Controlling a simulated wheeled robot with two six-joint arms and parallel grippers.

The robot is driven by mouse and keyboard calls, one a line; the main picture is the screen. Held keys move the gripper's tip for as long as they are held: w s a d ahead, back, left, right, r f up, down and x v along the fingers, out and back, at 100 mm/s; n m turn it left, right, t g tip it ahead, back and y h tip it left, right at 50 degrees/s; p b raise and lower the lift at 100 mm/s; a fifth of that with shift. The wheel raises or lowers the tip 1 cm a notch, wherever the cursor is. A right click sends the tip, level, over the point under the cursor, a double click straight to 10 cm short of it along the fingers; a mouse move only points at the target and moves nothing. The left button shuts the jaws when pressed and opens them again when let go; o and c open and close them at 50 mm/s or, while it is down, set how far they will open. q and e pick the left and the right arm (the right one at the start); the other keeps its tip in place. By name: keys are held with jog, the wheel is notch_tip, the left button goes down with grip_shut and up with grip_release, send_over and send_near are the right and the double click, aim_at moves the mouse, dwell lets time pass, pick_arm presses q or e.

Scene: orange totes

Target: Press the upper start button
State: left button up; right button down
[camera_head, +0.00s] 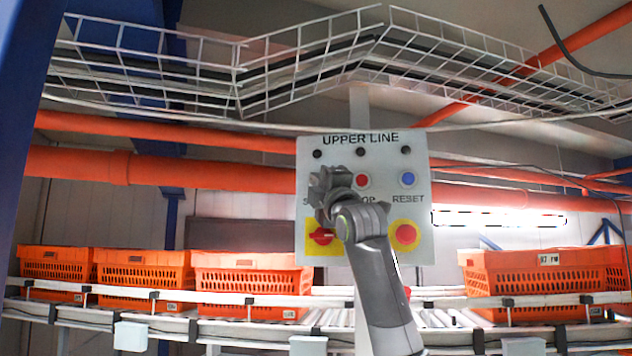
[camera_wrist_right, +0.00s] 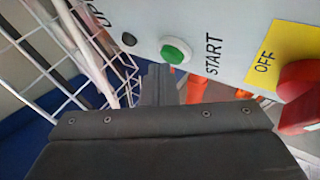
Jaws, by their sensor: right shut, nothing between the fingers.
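The white UPPER LINE panel (camera_head: 380,253) hangs in the middle of the head view. My right gripper (camera_head: 328,183) is in front of the panel's left half and hides the start button there. In the right wrist view the green start button (camera_wrist_right: 176,51) shows beside the START label. The shut, empty fingers of my right gripper (camera_wrist_right: 159,70) end just below and left of the button in that view. I cannot tell whether they touch the panel. My left gripper is not in view.
The panel also carries a red stop button (camera_head: 361,181), a blue reset button (camera_head: 407,179), a red rotary switch (camera_head: 320,237) and a red emergency button (camera_head: 405,234). Orange totes (camera_head: 252,282) stand on the conveyor (camera_head: 230,329) behind. A wire cable tray (camera_head: 240,75) runs above.

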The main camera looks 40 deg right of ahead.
jog(key=shift+w+d+p, duration=0.3)
jog(key=shift+p, duration=0.15)
dwell(0.3)
jog(key=shift+s+a, duration=0.1)
dwell(0.3)
jog(key=shift+s+a+b, duration=0.35)
jog(key=shift+s+a, duration=0.1)
jog(key=shift+s, duration=0.05)
jog(key=s+a+b, duration=0.2)
jog(key=s+a, duration=0.1)
jog(key=shift+s+a, duration=0.3)
jog(key=shift+s, duration=0.05)
jog(key=shift+d, duration=0.1)
dwell(0.4)
dwell(0.4)
